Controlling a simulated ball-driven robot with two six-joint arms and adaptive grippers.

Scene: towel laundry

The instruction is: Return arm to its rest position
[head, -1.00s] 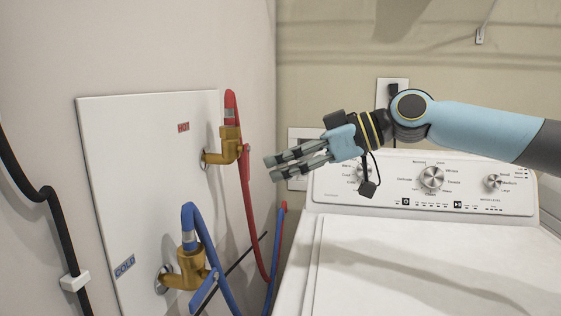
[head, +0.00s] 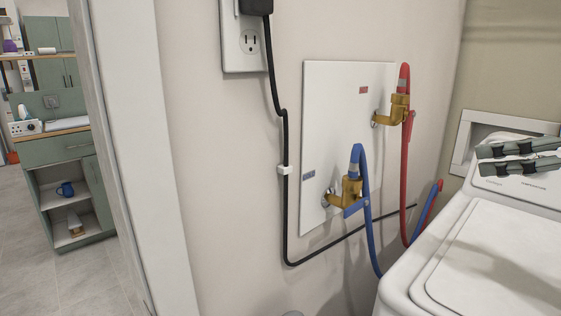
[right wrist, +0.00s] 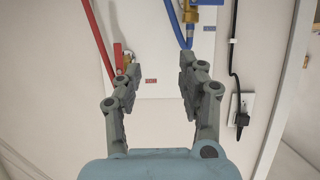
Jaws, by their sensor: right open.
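My right gripper (head: 520,157) shows at the right edge of the head view, above the back of the white washing machine (head: 490,260). Only its fingers are in that picture; the rest of the arm is cut off. In the right wrist view the gripper (right wrist: 153,72) is open, with its two fingers apart and nothing between them. Beyond the fingers are the white valve panel (right wrist: 150,85) and the red hose (right wrist: 97,40). My left gripper is not in view.
A white wall panel (head: 335,130) carries brass valves with a red hose (head: 405,180) and a blue hose (head: 366,210). A black cord (head: 285,200) runs down the wall from an outlet (head: 248,50). At left, a doorway opens onto a room with a green cabinet (head: 60,155).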

